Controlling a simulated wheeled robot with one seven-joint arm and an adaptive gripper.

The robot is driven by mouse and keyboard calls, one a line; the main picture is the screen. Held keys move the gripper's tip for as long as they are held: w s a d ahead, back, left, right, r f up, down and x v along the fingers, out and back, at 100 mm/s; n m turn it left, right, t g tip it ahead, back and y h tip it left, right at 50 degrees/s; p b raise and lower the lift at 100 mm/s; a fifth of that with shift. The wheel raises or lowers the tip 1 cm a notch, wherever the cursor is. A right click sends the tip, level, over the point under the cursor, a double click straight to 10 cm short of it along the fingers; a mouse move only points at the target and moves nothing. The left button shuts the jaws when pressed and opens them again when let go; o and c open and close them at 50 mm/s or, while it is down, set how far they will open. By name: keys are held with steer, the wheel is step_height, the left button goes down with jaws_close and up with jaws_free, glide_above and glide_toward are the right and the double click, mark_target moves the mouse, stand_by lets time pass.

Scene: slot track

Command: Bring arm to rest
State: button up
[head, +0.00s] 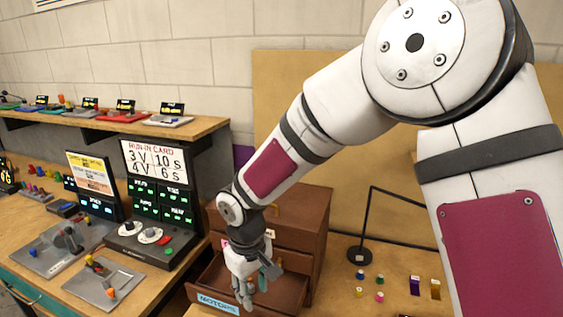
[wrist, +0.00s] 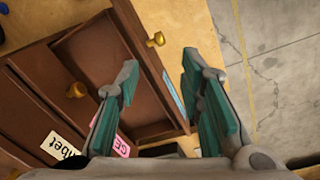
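My arm reaches down across the right half of the head view. My gripper (head: 257,285) is over the pulled-out lower drawer (head: 288,291) of a brown cabinet (head: 304,215). In the wrist view, my gripper (wrist: 165,80) has its two teal-padded fingers spread apart, with nothing between them. The part of the drawer (wrist: 95,52) seen there looks empty. I cannot tell how far the fingertips are above the drawer.
The drawer's front carries a blue label (head: 218,303). A run-in card panel (head: 155,175) stands left of the cabinet. A black bent stand (head: 362,252) and several small coloured pieces (head: 380,280) are on the table to the right. A shelf (head: 120,125) runs along the wall.

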steer(key=s+d+r+m+t, duration=0.2)
steer(key=s+d+r+m, duration=0.15)
steer(key=d+r, duration=1.15)
steer(key=s+d+r+m+t, duration=0.1)
steer(key=s+d+r+m, duration=0.1)
steer(key=s+d, duration=0.3)
steer(key=s+d+r+m+t+b, duration=0.1)
steer(key=s+d+r+m+t, duration=0.1)
steer(key=s, duration=0.6)
steer(key=d+r+m, duration=0.1)
steer(key=d+r, duration=0.1)
steer(key=d, duration=0.1)
steer(key=shift+s+r+b, duration=0.2)
steer(key=shift+r+b, duration=0.1)
steer(key=shift+m, duration=0.25)
steer(key=shift+c, duration=0.4)
